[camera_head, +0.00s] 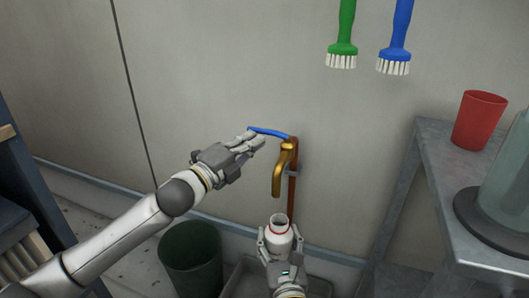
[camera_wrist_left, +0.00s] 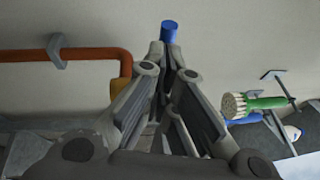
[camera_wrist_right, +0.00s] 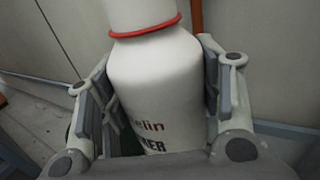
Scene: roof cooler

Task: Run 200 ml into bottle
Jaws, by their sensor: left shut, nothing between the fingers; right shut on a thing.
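A brass tap (camera_head: 279,172) on a copper pipe stands against the wall, with a blue lever handle (camera_head: 268,132) pointing left. My left gripper (camera_head: 258,142) is shut and empty at the free end of the lever; I cannot tell if it touches. The lever's blue end (camera_wrist_left: 169,31) shows just beyond the fingertips in the left wrist view. My right gripper (camera_head: 280,240) is shut on a white bottle (camera_head: 279,228) with a red ring at its neck. The bottle (camera_wrist_right: 155,80) stands upright with its open mouth below the tap spout. No water stream shows.
A grey basin (camera_head: 238,280) lies below the tap, and a dark green bin (camera_head: 191,258) stands left of it. A metal table (camera_head: 432,172) at the right holds a red cup (camera_head: 479,120) and a glass vessel (camera_head: 508,185). Green (camera_head: 342,45) and blue (camera_head: 397,45) brushes hang above.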

